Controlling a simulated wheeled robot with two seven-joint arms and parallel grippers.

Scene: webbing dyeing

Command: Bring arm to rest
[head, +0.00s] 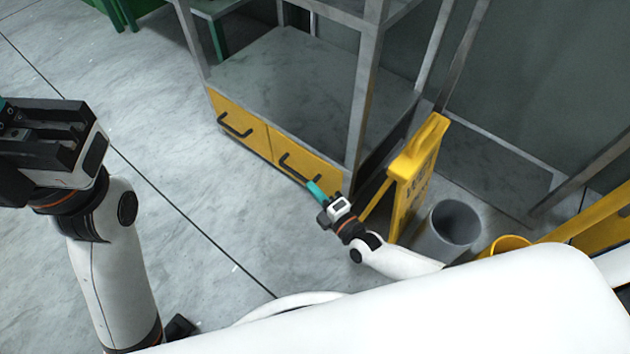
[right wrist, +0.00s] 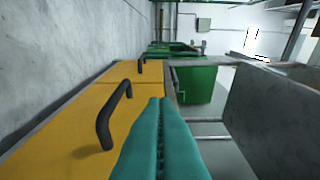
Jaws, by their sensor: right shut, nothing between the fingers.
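My right arm comes in from the lower right in the head view. Its gripper (head: 315,188) has teal fingers and is beside the front of the right yellow drawer. In the right wrist view the teal fingers (right wrist: 160,110) lie pressed together, shut and empty. A drawer handle (right wrist: 114,114) is close to their left; I cannot tell whether they touch anything. My left gripper (head: 12,120) is at the left edge of the head view, raised over the floor. Its fingertips are mostly cut off, so its opening cannot be judged.
A grey metal rack with two yellow drawers (head: 240,133) stands ahead. A yellow floor sign (head: 414,172), a grey bin (head: 447,232) and a yellow bucket (head: 510,244) stand near my right arm. Open floor (head: 200,200) lies between my arms. A green container (right wrist: 197,84) stands farther off.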

